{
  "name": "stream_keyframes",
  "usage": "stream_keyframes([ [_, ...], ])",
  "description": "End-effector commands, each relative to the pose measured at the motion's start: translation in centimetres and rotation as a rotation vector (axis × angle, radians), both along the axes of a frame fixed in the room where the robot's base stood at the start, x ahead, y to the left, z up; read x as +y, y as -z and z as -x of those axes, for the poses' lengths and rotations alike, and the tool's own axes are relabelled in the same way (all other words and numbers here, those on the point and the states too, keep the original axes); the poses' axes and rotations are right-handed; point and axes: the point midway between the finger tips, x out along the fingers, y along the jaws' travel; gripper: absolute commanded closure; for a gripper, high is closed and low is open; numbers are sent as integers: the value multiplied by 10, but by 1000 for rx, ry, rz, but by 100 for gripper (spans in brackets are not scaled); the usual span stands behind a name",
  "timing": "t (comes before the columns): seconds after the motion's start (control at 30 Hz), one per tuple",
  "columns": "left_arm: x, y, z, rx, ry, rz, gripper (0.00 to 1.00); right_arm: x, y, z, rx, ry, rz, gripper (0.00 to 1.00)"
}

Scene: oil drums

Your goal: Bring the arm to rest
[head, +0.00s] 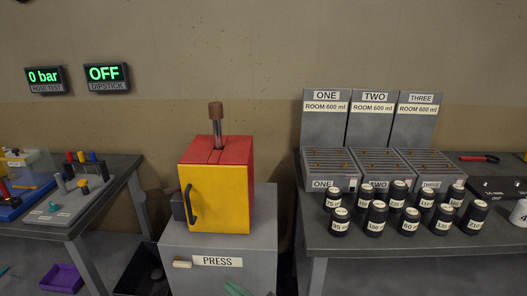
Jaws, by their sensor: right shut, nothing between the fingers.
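My right gripper (237,288) shows only as green fingertips at the bottom edge, in front of the grey press stand (262,235). It is shut and empty, and apart from the labels and the handle there. The rest of my right arm is out of view. A small teal tip at the far left edge may belong to my left gripper; too little shows to tell its state.
A yellow and red press box (220,200) with a black handle stands on the stand. Left is a table (95,212) with tools, above a purple tray (62,278). Right is a table (345,245) with several black labelled drums (376,218) before grey racks (375,160).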

Motion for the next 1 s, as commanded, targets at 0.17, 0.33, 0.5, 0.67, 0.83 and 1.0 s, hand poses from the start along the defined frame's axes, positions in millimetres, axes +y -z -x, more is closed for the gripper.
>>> stream_keyframes([
  [0.17, 2, -1, -2, -4, -1, -4, 100, -80, 40, -15, -1, 56, 155, 100],
  [0.33, 3, -1, -2, -5, 0, -5, 100, -158, 66, -24, -1, 107, 295, 100],
  [0.5, 3, -1, -2, -5, 0, -5, 100, -198, 79, -14, 107, 183, 226, 100],
  [0.67, 3, -1, -2, -6, 0, -5, 100, -209, 82, 6, 350, 324, -107, 100],
  [0.83, 2, -1, -3, -6, 0, -5, 100, -234, 93, 35, 655, 521, -533, 100],
  [1.0, 2, -1, -3, -6, 1, -5, 100, -275, 114, 75, 984, 775, -1035, 100],
])
